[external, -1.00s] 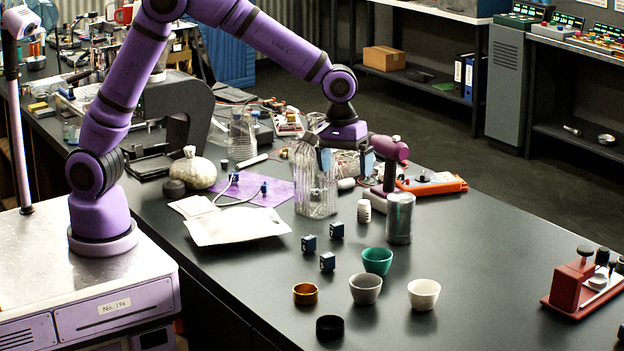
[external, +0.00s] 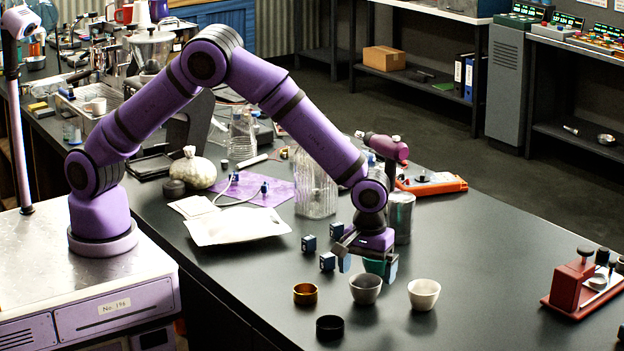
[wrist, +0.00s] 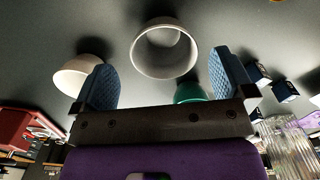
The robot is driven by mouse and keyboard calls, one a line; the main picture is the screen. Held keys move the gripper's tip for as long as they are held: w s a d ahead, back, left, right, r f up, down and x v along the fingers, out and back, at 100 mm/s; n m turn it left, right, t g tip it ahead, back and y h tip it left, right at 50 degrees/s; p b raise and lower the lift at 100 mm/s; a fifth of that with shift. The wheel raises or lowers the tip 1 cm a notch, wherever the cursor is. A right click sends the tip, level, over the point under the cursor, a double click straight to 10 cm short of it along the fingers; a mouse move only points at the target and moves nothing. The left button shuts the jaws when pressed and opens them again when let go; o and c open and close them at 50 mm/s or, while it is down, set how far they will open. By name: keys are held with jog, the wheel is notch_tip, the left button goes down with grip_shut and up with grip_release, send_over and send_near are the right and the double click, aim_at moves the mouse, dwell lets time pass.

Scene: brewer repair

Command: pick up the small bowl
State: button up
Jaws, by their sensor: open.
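Three small bowls stand upright on the dark table. The grey bowl (external: 365,289) is in the middle, the white bowl (external: 424,294) to its right, and the green bowl (external: 374,266) behind, partly hidden by my gripper (external: 368,267). My gripper points down, open and empty, over the green bowl and just behind the grey one. In the wrist view, the grey bowl (wrist: 165,50) shows between and beyond the fingers (wrist: 162,72). The white bowl (wrist: 80,74) is by the left finger, and the green bowl (wrist: 189,92) is partly hidden behind the gripper's crossbar.
A gold ring-like cup (external: 305,294) and a black one (external: 329,327) stand at front left. Small dark blue cubes (external: 327,262) lie left of the gripper. A metal canister (external: 402,215) and a ribbed glass jar (external: 316,185) stand behind. The table's right middle is clear.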

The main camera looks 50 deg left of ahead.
aim_at(366, 290)
jog(key=shift+a+f, duration=0.2)
jog(key=shift+f, duration=2.7)
jog(key=c, duration=1)
